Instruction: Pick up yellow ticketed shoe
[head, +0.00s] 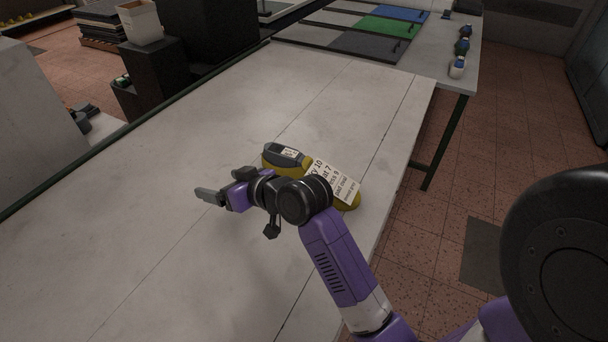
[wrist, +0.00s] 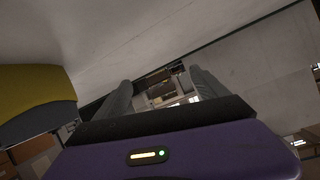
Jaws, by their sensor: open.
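The yellow ticketed shoe (head: 349,201) lies on the pale table, partly hidden behind my arm in the head view. It is yellow with a dark grey top part at its far left end, and a white ticket (head: 328,178) with printed text lies over it. My gripper (head: 216,190) is open and empty, left of the shoe and pointing left, away from it. In the wrist view, a yellow and grey part of the shoe (wrist: 35,88) shows at the left edge, outside the open fingers (wrist: 163,92).
The pale table (head: 200,130) is clear around the shoe to the left and beyond. Boards with grey, green (head: 388,27) and blue panels lie at the far end. Several small blue and white items (head: 457,67) stand far right. A white bin (head: 140,22) stands beyond the left edge.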

